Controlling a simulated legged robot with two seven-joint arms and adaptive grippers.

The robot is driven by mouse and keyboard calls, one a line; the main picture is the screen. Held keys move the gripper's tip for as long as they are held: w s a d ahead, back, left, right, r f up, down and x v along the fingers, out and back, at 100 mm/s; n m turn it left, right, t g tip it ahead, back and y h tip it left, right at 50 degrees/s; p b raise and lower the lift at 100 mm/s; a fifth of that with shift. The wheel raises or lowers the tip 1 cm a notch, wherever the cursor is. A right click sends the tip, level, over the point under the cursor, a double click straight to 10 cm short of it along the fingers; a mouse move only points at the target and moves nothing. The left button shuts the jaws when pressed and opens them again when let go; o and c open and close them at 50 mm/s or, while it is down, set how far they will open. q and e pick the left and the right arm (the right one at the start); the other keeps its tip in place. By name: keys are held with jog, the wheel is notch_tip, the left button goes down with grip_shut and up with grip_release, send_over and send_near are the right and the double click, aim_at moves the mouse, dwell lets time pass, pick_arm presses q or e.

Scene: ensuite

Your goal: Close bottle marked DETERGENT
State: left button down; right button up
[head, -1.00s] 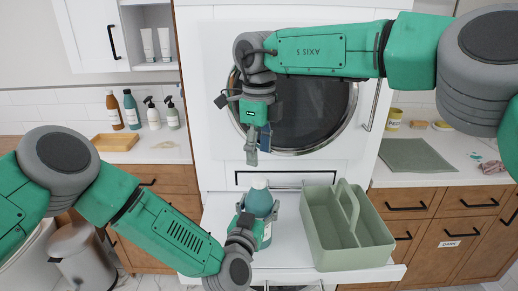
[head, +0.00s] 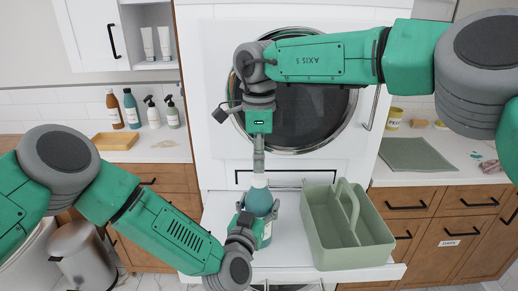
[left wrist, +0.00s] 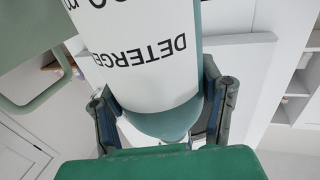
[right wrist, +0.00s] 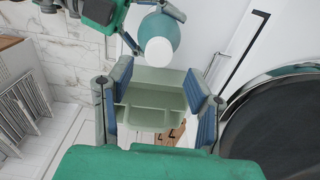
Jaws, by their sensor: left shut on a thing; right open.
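The teal bottle (head: 262,203) stands upright over the white pull-out shelf in the head view. Its white label reading "DETERGE..." (left wrist: 150,50) fills the left wrist view upside down. My left gripper (head: 254,218) is shut on the bottle's body, a finger on each side. My right gripper (head: 259,168) is open and points down just above the bottle's top. In the right wrist view the bottle (right wrist: 157,30) shows a round white end, beyond the open fingers and towards the upper edge. I cannot tell whether that is a cap or the mouth.
A green caddy (head: 350,258) stands right of the bottle on the white shelf (head: 225,208). The round appliance door (head: 310,115) is close behind my right gripper. Several other bottles (head: 132,108) stand on the left counter, away from the arms.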

aim_at(258, 177)
notch_tip(258, 177, down, 6)
jog(key=shift+r, duration=0.1)
dwell(0.4)
grip_shut()
jog(key=m, duration=0.5)
jog(key=shift+m, duration=0.4)
jog(key=m, duration=0.5)
jog(key=shift+o, duration=0.7)
grip_release()
notch_tip(258, 177, up, 12)
